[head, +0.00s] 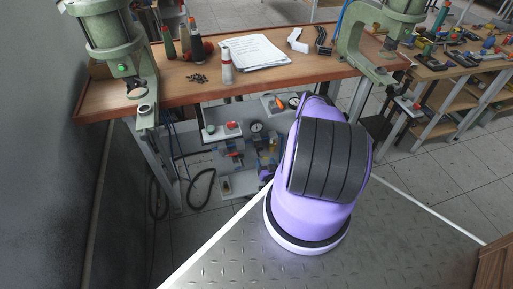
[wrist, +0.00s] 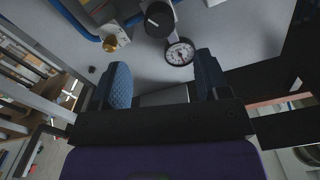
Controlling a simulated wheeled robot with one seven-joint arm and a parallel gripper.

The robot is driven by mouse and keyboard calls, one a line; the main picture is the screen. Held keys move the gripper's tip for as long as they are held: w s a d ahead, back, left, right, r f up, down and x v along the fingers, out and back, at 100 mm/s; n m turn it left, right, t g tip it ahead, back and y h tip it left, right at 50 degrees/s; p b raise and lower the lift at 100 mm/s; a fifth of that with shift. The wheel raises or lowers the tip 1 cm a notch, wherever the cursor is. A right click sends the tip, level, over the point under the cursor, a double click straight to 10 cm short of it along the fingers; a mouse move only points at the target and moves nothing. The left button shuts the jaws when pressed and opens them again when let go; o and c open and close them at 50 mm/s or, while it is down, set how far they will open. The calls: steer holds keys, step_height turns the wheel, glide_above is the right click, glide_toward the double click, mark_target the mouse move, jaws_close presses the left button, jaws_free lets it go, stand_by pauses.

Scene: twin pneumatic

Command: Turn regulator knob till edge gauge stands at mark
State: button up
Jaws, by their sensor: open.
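In the wrist view a black round regulator knob (wrist: 158,18) stands out from a grey panel at the top. A round gauge (wrist: 180,52) with a white dial and black rim sits just below and right of it. Its needle and any mark are too small to read. My gripper (wrist: 163,62) is open, with its two blue fingers apart and nothing between them. The knob lies beyond the fingertips, not touched. In the head view a gauge (head: 257,127) and another gauge (head: 294,102) show on panels under the bench. I cannot tell which one is the edge gauge.
In the wrist view a brass fitting (wrist: 113,42) and blue tubing (wrist: 75,22) lie left of the knob. The wooden bench (head: 180,97) overhangs the panels, with a bench leg (head: 160,170) at left. My purple arm hides part of the panels in the head view.

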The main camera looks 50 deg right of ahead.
mark_target(260, 149)
steer(key=x, duration=1)
steer(key=shift+w+d, duration=0.15)
steer(key=shift+w, duration=0.05)
steer(key=c, duration=0.9)
steer(key=shift+c, duration=0.2)
